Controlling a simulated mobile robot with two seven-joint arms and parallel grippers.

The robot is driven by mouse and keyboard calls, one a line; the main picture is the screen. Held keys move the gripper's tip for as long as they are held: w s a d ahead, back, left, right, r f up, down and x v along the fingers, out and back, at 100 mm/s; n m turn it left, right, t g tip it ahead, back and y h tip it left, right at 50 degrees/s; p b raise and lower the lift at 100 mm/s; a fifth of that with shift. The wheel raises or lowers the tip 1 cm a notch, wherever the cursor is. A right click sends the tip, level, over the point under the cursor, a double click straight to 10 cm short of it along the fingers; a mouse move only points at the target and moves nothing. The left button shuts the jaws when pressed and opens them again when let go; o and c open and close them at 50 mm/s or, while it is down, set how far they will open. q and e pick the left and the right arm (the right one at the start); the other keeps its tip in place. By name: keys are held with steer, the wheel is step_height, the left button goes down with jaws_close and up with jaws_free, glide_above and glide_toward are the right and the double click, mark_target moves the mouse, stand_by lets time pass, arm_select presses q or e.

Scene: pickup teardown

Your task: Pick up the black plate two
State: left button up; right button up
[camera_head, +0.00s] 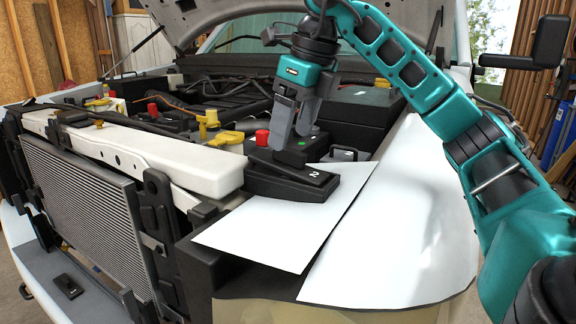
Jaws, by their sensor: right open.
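The black plate two (296,182) is a flat dark piece with a white "2" on it. It lies at the front corner of the engine bay, partly over a white sheet. My right gripper (291,138) comes down from above, just behind the plate, with its grey fingers pointing down. It is open. The fingertips overlap the plate's rear edge and a dark block in the picture, so I cannot tell whether they touch the plate. My left gripper is out of view.
The pickup's raised hood (215,14) hangs above the engine bay. A white crossbar (150,150) and a radiator (88,205) are at left. A red cap (262,138) is close left of the gripper. Another small black plate (68,286) lies on the bumper. White panels (400,225) lie at right.

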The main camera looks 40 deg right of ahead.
mark_target(289, 148)
steer(key=b+x, duration=0.1)
steer(key=x, duration=0.3)
steer(key=shift+s+f, duration=0.15)
steer(key=shift+a, duration=0.1)
steer(key=shift+c, duration=0.8)
steer(key=c, duration=1.1)
